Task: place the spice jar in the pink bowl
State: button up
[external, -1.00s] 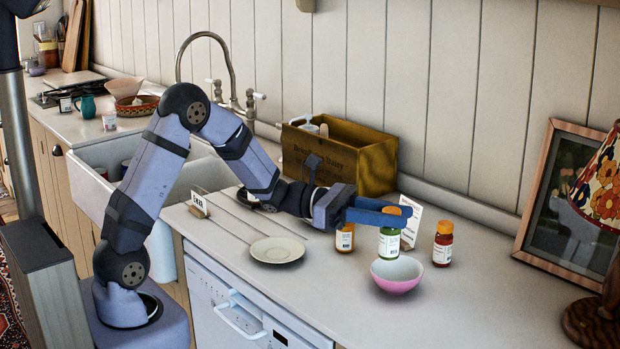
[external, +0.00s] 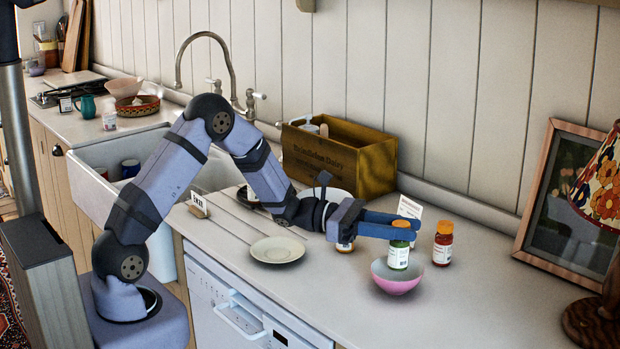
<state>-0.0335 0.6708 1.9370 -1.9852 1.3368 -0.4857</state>
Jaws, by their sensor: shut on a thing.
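The green spice jar (external: 398,257) with an orange lid is upright, between the fingers of my gripper (external: 402,228). My gripper is shut on it near the lid. The pink bowl (external: 397,286) stands on the counter directly below. The jar's lower end shows within the outline of the bowl's rim; I cannot tell whether it touches the bowl's bottom.
A red jar (external: 442,245) with an orange lid stands just right of the bowl. Another orange jar (external: 345,248) is partly hidden behind my gripper. A white card (external: 409,212) stands behind. A plate (external: 278,250) lies left, and a wooden crate (external: 372,170) stands at the wall.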

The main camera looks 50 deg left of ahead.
aim_at(401, 247)
jog(key=shift+f+p, duration=0.45)
jog(key=shift+f, duration=1.7)
jog(key=shift+f, duration=0.1)
jog(key=o, duration=1.1)
